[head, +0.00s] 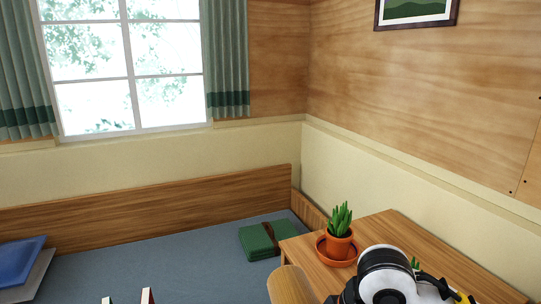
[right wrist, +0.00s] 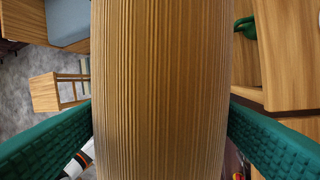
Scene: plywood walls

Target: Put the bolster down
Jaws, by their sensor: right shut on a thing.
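The bolster (right wrist: 158,90) is a long brown ribbed cylinder that fills the middle of the right wrist view, with its ends out of frame. My right gripper (right wrist: 160,125) is shut on it, with one green textured finger against each side. In the head view, a tan rounded shape (head: 290,286) shows at the bottom beside the table; I cannot tell whether it is the bolster or furniture. Two pale tips of my left gripper (head: 129,298) show at the bottom edge, apart, with nothing visible between them.
A bed with a blue-grey mattress (head: 170,268) lies along the back wall. A green folded item (head: 260,240) and a blue cushion (head: 20,262) rest on it, with bare mattress between. A potted plant (head: 339,242) stands on a wooden table (head: 388,228) at right.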

